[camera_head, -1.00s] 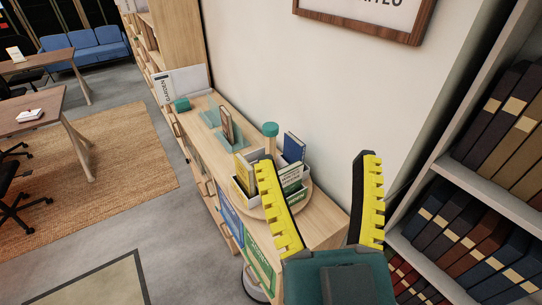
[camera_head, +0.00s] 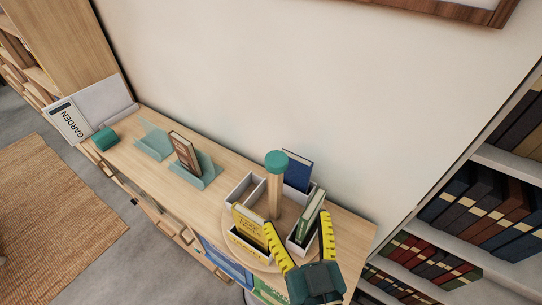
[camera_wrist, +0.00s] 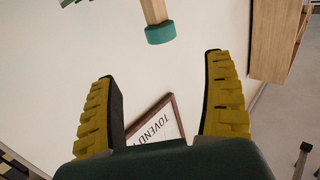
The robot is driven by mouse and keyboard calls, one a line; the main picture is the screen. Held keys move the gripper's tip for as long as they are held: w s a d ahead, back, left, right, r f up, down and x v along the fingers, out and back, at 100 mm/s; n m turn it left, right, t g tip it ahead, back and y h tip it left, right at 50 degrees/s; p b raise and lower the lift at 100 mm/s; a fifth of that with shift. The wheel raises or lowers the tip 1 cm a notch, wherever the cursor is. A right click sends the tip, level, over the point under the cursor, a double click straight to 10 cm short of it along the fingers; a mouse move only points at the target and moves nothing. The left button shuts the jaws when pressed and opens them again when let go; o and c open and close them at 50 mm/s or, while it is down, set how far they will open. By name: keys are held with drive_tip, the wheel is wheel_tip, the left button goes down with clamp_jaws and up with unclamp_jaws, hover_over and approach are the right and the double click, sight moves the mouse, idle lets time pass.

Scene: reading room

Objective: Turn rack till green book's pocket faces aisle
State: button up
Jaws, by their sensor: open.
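The rack is a round wooden turntable (camera_head: 232,229) with white pockets around a wooden post topped by a teal knob (camera_head: 276,161). The knob also shows at the top of the wrist view (camera_wrist: 160,33). The green book (camera_head: 311,214) stands tilted in a white pocket on the rack's right side. A yellow book (camera_head: 250,225) sits in the front-left pocket, towards the floor side. A blue book (camera_head: 297,170) stands at the back. My gripper (camera_head: 297,219) is open and empty at the front right, its fingers overlapping the rack in the picture; contact cannot be told.
The rack stands on a low wooden cabinet (camera_head: 180,204) against a white wall. Left along its top are a brown book in a teal holder (camera_head: 196,176), a teal block (camera_head: 105,139) and a GARDEN sign (camera_head: 72,122). A bookshelf (camera_head: 500,160) stands at the right.

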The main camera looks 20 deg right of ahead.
sight(279, 169)
drive_tip(key=w, duration=0.5)
drive_tip(key=w+d, duration=0.1)
drive_tip(key=w, duration=0.4)
drive_tip(key=w+d+p, duration=0.1)
drive_tip(key=w, duration=0.4)
drive_tip(key=shift+w+d, duration=0.2)
drive_tip(key=c, duration=1.3)
